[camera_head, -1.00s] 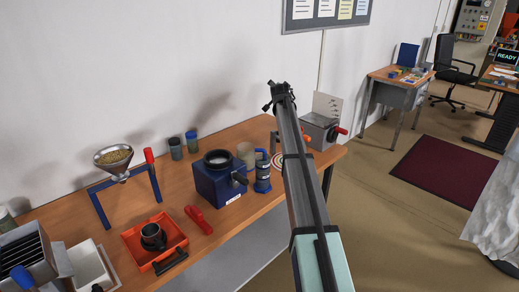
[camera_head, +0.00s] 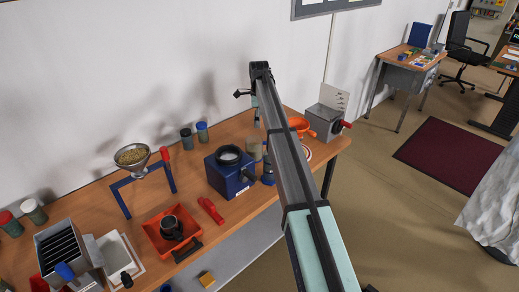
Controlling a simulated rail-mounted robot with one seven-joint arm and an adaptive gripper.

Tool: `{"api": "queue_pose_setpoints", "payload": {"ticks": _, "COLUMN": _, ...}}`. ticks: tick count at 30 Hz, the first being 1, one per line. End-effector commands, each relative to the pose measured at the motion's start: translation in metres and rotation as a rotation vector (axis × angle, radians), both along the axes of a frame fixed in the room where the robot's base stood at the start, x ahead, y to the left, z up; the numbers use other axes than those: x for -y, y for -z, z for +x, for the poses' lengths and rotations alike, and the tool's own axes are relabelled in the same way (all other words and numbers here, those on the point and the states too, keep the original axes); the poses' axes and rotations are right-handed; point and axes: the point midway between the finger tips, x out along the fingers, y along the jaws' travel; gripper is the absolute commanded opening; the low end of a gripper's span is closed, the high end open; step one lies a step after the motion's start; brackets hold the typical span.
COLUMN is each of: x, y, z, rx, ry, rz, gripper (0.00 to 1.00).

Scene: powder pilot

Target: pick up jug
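No thing is clearly recognisable as the jug. A dark round vessel with an open top (camera_head: 171,228) stands in the orange tray (camera_head: 153,236) on the bench; it may be the jug, but its handle is unclear. A blue cylindrical container (camera_head: 268,177) beside the blue box is mostly hidden by my arm. My gripper (camera_head: 246,93) is at the far end of my raised arm, in front of the wall and above the back of the bench. It appears apart from the bench things. It is small and dark, so I cannot tell whether it is open or shut.
The wooden bench (camera_head: 228,218) holds a blue box (camera_head: 229,180), a funnel on a blue stand (camera_head: 131,156), a red scoop-like thing (camera_head: 210,210), a slotted bin (camera_head: 62,250), an orange handled thing (camera_head: 300,124) and a grey box with a red handle (camera_head: 325,120). Several lidded jars stand along the wall.

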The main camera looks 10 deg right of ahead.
Motion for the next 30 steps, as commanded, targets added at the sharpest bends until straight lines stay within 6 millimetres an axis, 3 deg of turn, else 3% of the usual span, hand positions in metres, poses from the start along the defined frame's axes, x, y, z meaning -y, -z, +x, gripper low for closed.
{"api": "queue_pose_setpoints", "payload": {"ticks": 12, "x": 0.000, "y": 0.076, "z": 0.000, "rx": 0.001, "ry": -0.001, "rz": 0.000, "gripper": 1.00}}
{"api": "queue_pose_setpoints", "payload": {"ticks": 23, "x": -0.001, "y": 0.097, "z": 0.000, "rx": 0.002, "ry": -0.002, "rz": -0.001, "gripper": 1.00}}
{"api": "queue_pose_setpoints", "payload": {"ticks": 30, "x": -0.004, "y": 0.123, "z": -0.003, "rx": 0.001, "ry": -0.002, "rz": -0.001, "gripper": 1.00}}
